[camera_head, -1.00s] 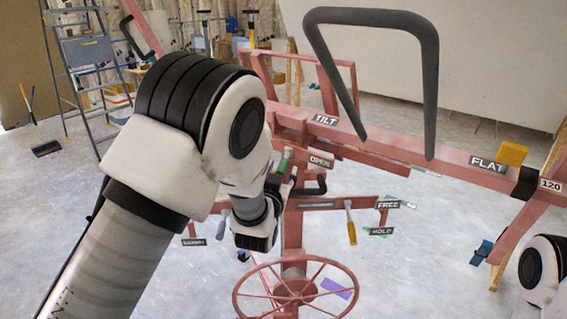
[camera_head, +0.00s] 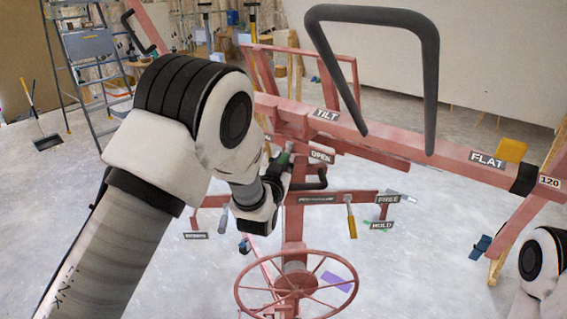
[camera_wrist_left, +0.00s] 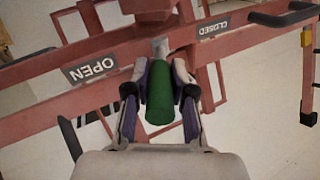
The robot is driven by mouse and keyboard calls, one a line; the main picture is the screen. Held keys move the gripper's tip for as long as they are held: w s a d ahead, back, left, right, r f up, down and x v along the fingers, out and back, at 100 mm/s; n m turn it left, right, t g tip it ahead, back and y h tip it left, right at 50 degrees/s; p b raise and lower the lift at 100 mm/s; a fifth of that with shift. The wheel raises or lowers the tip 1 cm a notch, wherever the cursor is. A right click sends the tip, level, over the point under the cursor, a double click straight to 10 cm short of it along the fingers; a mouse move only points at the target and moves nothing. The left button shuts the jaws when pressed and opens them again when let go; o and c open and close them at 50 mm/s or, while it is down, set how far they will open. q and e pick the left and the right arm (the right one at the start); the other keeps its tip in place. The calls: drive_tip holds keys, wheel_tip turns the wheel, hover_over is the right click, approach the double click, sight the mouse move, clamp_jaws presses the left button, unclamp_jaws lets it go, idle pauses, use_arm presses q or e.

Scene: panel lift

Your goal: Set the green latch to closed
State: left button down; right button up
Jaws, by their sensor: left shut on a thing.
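The green latch (camera_wrist_left: 160,96) is a green cylinder handle on a short grey metal stem at the pink beam. In the left wrist view it lies between the OPEN label (camera_wrist_left: 90,67) and the CLOSED label (camera_wrist_left: 213,28). My left gripper (camera_wrist_left: 159,88) has its fingers on both sides of the green handle and is shut on it. In the head view the green handle (camera_head: 284,159) shows beside the OPEN label (camera_head: 321,156), partly hidden by my left gripper (camera_head: 279,172). The CLOSED label is hidden there. My right gripper is out of view.
A pink handwheel (camera_head: 296,284) stands below the latch. A yellow-handled lever (camera_head: 351,221) hangs near the FREE label (camera_head: 388,199). A large grey handle (camera_head: 431,90) rises above the pink beam.

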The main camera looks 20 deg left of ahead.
use_arm(q)
drive_tip(key=w+a+m+g+h, duration=0.1)
drive_tip(key=a+m+g+h, duration=0.1)
drive_tip(key=m+h, duration=0.3)
drive_tip(key=w+a+m+g+h+b, duration=0.1)
drive_tip(key=a+m+g+h, duration=0.2)
drive_tip(key=h, duration=0.5)
drive_tip(key=shift+w+a+m+h, duration=0.25)
drive_tip(key=shift+a+m+h, duration=0.15)
drive_tip(key=shift+a+m, duration=0.4)
drive_tip(key=shift+d+r, duration=0.1)
drive_tip(key=shift+r, duration=0.05)
drive_tip(key=c, duration=1.1)
unclamp_jaws()
drive_tip(key=shift+c, duration=0.2)
drive_tip(key=shift+o, duration=0.8)
drive_tip(key=v, duration=1.1)
drive_tip(key=shift+s+a, duration=0.2)
drive_tip(key=shift+a, duration=0.15)
